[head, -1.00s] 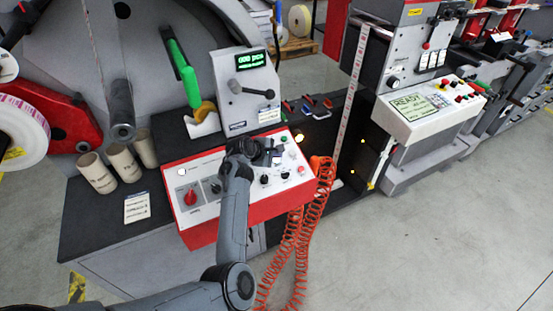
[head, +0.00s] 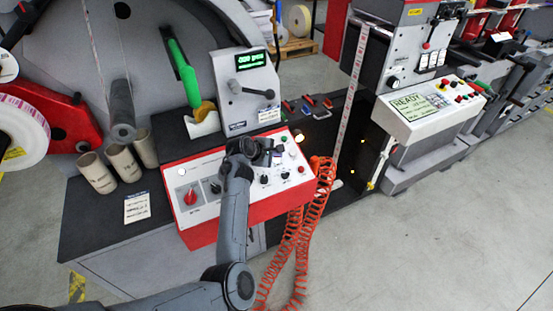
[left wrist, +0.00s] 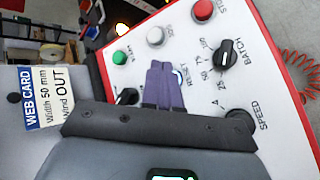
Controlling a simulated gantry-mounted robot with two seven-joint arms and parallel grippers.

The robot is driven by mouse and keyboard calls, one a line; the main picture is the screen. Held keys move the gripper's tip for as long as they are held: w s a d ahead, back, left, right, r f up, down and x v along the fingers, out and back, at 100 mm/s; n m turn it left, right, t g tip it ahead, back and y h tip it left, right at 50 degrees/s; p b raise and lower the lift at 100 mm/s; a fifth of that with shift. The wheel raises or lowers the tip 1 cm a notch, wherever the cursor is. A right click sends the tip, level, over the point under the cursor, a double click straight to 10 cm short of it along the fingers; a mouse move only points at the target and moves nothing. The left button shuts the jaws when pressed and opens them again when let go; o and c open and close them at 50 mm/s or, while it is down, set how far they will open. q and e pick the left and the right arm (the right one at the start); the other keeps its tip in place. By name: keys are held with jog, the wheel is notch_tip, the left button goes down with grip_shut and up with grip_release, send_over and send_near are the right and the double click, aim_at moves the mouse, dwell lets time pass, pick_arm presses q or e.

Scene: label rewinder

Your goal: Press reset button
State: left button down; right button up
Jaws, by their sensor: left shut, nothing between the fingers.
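The white sloped control panel with a red edge (head: 215,212) is in the middle of the head view. My left gripper (head: 274,154) is over the panel's upper middle. In the left wrist view its purple-grey fingers (left wrist: 163,84) are together, with nothing between them, pointing down at the panel (left wrist: 275,85). Lettering that seems to read RESET shows just right of the fingertips, with a pale blue rim beside it. The fingers cover most of the button there, so I cannot tell whether they touch it. My right gripper is not in view.
Around the fingers are a green button (left wrist: 120,57), a white button (left wrist: 155,36), a red button (left wrist: 202,9), the BATCH knob (left wrist: 226,53) and the SPEED knob (left wrist: 240,121). A coiled orange hose (head: 303,225) hangs at the panel's right. The green display (head: 251,61) is above.

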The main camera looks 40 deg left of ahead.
pick_arm(q)
jog(key=shift+a+f, duration=0.15)
jog(key=shift+f, duration=0.3)
jog(key=shift+a+f, duration=0.1)
jog(key=shift+f, duration=0.3)
dwell(0.7)
jog(key=shift+r, duration=0.1)
dwell(0.4)
jog(key=shift+d+r+p, duration=0.2)
jog(key=shift+r+p, duration=0.55)
jog(key=shift+p, duration=0.6)
